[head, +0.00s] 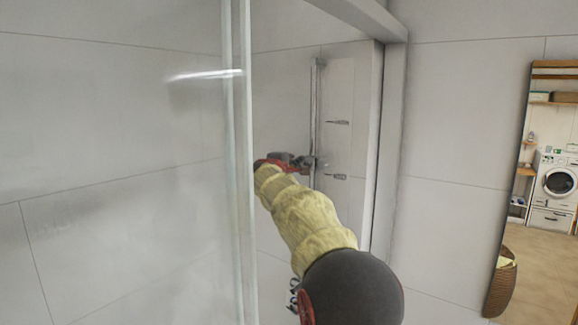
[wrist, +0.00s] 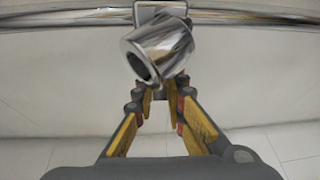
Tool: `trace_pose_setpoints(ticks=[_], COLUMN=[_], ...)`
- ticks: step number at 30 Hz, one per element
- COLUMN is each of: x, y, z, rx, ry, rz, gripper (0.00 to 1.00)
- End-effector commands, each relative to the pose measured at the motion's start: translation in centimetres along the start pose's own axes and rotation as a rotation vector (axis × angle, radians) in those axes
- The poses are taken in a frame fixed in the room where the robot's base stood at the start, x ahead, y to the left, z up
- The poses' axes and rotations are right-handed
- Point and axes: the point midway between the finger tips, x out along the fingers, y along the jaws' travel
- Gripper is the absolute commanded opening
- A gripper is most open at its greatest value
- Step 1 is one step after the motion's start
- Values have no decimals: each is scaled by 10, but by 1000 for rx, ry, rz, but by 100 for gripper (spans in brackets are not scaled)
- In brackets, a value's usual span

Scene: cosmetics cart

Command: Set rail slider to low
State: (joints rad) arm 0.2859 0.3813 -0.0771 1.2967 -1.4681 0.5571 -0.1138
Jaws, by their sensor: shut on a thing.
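The chrome shower rail (head: 314,105) stands upright on the tiled wall inside the shower in the head view. In the wrist view the rail (wrist: 240,17) runs across the top edge. The rail slider, with its round hollow holder (wrist: 160,50), sits on the rail and shows small in the head view (head: 320,162). My gripper (head: 300,161) reaches past the glass edge to the slider, low on the visible rail. In the wrist view my gripper (wrist: 160,92) has its fingers drawn together at the slider, shut on it; the holder partly hides the contact.
A clear glass panel (head: 237,150) stands close on the left of my arm. The white frame post (head: 389,140) is on the right. Small shelves (head: 338,122) are beside the rail. A mirror (head: 545,170) on the right shows a washing machine.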

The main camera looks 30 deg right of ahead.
Motion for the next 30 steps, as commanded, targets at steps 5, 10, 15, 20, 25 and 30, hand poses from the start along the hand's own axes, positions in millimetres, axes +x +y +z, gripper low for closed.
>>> trace_pose_setpoints(ticks=[5,10,15,20,25,30], x=[4,6,9,12,14,16], y=[-45,-76,-109,-140,-171,-198], z=[-2,-3,-4,-6,-7,-8], rx=[-1,-1,-1,-1,-1,-2], ry=[-1,-1,-1,-2,-2,-2], rz=[-3,-2,-3,-3,-2,-2], gripper=[0,0,0,0,0,0])
